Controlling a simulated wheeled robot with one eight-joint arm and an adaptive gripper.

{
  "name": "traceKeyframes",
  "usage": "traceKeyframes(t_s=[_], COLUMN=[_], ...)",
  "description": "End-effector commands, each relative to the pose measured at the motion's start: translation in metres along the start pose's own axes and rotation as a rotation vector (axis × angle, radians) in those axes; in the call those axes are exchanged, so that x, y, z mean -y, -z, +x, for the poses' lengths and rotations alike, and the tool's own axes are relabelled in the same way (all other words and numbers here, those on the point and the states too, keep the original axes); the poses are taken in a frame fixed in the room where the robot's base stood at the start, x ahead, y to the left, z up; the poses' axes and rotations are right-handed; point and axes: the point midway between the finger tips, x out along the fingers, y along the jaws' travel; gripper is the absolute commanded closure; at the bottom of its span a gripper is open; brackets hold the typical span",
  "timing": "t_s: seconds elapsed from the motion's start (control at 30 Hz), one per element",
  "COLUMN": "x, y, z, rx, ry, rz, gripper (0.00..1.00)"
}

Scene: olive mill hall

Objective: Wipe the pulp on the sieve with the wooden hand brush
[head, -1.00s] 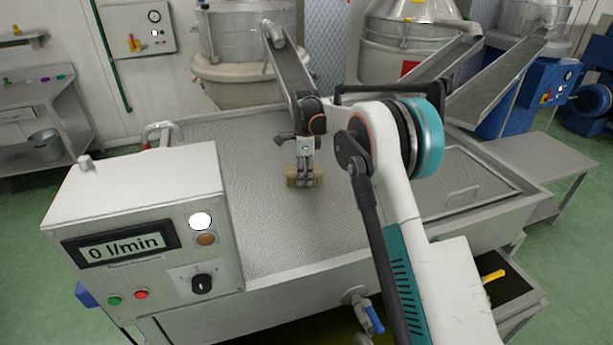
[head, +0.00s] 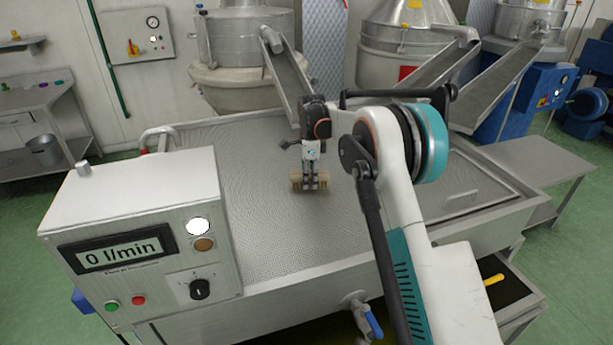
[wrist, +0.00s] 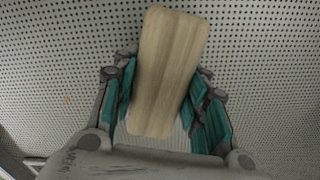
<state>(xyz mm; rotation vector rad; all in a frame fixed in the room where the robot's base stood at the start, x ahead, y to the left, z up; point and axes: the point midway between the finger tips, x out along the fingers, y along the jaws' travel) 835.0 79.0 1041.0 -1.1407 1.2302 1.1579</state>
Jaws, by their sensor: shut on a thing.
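The wooden hand brush (head: 297,181) is held upright with its bristles down at the sieve (head: 270,220), a perforated metal sheet in the wide steel basin. My gripper (head: 310,183) is shut on the brush. In the wrist view, the brush's pale wooden back (wrist: 165,70) lies between the teal-padded fingers, slightly tilted. The bristles are hidden there, and I cannot tell whether they touch the sieve. No clear pulp shows in either view; a faint reddish speck (wrist: 68,99) lies on the sieve left of my gripper, too small to identify.
A control box (head: 140,240) reading 0 l/min stands at the basin's front left. A metal chute (head: 287,70) reaches the basin's back edge. A flat lid with a handle (head: 462,197) covers the basin's right part. The sieve left of the brush is clear.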

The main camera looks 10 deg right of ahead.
Motion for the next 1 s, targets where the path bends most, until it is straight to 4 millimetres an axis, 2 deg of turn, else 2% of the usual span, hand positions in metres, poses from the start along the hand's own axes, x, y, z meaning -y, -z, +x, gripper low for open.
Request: traceKeyframes(t_s=[0.2,0.47,0.8,1.0], x=[-0.017,-0.025,-0.050,-0.058], y=[0.005,0.007,0.014,0.016], z=[0.001,0.000,-0.002,-0.002], rx=[-0.001,-0.001,0.000,0.000], ry=[-0.001,-0.001,-0.001,-0.001], rz=[0.000,0.000,0.000,-0.001], gripper=[0.79,0.79,0.79,0.79])
